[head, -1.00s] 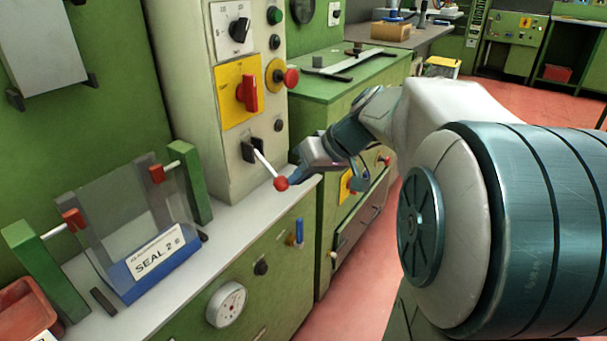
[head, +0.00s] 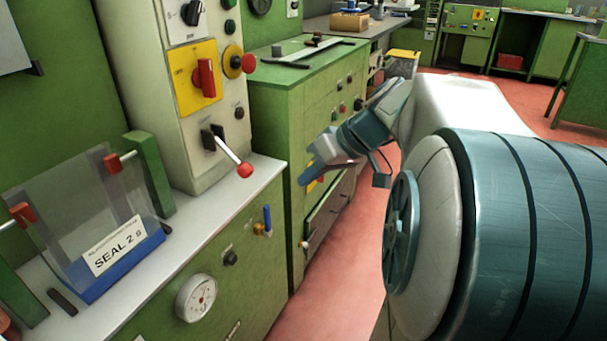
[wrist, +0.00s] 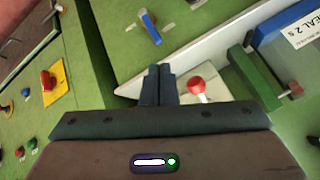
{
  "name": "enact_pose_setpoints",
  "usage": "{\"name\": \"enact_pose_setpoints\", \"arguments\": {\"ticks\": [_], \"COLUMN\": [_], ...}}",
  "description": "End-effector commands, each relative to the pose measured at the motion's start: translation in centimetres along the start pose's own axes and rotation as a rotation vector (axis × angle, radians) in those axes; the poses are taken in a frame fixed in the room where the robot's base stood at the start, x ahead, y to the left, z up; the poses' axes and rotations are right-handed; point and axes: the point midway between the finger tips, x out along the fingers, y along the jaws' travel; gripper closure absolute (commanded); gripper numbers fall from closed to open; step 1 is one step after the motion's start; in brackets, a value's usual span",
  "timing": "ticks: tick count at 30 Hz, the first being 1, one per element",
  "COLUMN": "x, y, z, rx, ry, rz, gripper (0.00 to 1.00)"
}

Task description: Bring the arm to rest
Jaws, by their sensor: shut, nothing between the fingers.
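My gripper (head: 307,176) hangs in the air in front of the green cabinets, to the right of the lever with the red ball knob (head: 244,170). In the wrist view my gripper (wrist: 158,72) has its two dark fingers together with nothing between them. The red ball knob (wrist: 196,84) shows just right of the fingers there, and I see a gap between it and the gripper in the head view. The lever slopes down to the right from the tall pale control panel (head: 150,95).
A clear-walled holder with a "SEAL 2" label (head: 114,245) stands on the pale worktop (head: 240,190) at left. A blue handle (head: 267,219) juts from the cabinet front. The green cabinet (head: 285,95) stands behind my gripper. Open red floor (head: 335,260) lies to its lower right.

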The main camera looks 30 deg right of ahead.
Motion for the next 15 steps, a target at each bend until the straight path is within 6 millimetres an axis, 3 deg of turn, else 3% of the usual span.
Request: {"name": "enact_pose_setpoints", "arguments": {"ticks": [10, 15], "x": [-0.2, -1.7], "y": [-0.2, -2.3], "z": [-0.2, -1.0], "rx": [0.001, 0.020], "ry": [-0.002, -0.035], "rz": [0.001, 0.008], "gripper": [1.00, 1.00]}}
